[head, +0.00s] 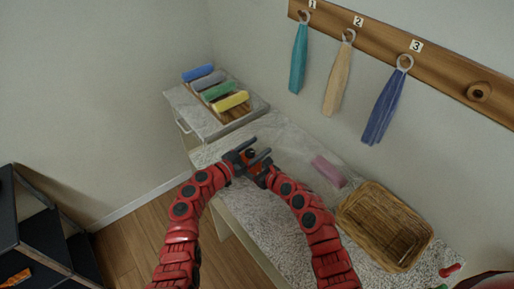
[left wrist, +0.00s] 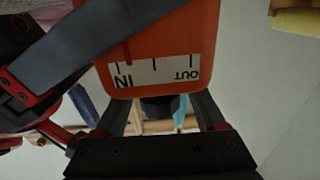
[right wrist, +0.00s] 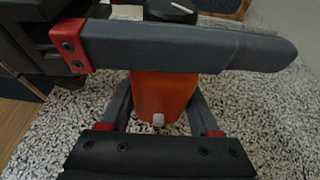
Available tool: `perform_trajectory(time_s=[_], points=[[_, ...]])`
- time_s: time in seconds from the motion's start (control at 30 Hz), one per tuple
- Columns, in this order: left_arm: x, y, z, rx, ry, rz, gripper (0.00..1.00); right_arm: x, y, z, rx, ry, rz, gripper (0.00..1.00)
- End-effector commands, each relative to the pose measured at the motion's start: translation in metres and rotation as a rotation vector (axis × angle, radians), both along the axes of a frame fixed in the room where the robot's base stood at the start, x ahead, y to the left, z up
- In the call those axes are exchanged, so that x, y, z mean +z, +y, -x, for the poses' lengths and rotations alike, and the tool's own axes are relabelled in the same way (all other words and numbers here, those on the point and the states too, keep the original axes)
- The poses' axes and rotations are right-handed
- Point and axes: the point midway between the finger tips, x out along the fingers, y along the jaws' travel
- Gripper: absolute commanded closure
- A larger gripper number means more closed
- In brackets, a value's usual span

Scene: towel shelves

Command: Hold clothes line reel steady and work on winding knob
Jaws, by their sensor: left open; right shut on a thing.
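The orange clothes line reel is held between my two grippers above the speckled counter; its body shows in the left wrist view (left wrist: 190,45) and the right wrist view (right wrist: 163,95). A white label with IN and OUT and a red mark near IN is on its face. A dark winding knob (left wrist: 160,107) sits between the fingers of my left gripper (head: 244,158), which is open around it. My right gripper (head: 262,170) is shut on the reel body. In the head view the grippers mostly hide the reel.
A pink folded towel (head: 328,171) and a wicker basket (head: 386,262) lie on the counter to the right. A tray with several rolled towels (head: 232,101) stands at the back left. Teal, beige and blue towels hang on numbered wall hooks. A black shelf (head: 40,225) stands at left.

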Motion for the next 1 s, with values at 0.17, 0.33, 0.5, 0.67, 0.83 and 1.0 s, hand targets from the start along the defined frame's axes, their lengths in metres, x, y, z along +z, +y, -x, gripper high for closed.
perform_trajectory(time_s=[0.17,0.33,0.5,0.67,0.83,1.0], points=[[-0.0002,-0.0002,-0.0002,0.0,0.0,0.0,0.28,-0.0007,-0.0002,0.0002,0.0,0.001,0.001,1.0],[-0.0004,0.0,-0.0001,0.0,0.001,0.001,0.5,-0.0008,-0.0002,0.0003,0.0,0.001,0.001,1.0],[-0.0004,0.0001,-0.0001,0.0,0.001,0.001,0.8,-0.0007,-0.0003,0.0002,0.0,0.001,0.001,1.0],[-0.0004,0.0002,-0.0001,0.0,0.001,0.001,1.0,-0.0008,-0.0003,0.0002,0.0,0.002,0.001,1.0],[-0.0005,0.0005,-0.0005,-0.011,0.002,0.001,1.0,-0.0008,-0.0003,0.0002,0.0,0.002,0.001,1.0],[-0.0004,0.0007,-0.0007,-0.1,0.003,-0.002,1.0,-0.0006,-0.0001,0.0003,0.0,0.001,0.001,1.0]])
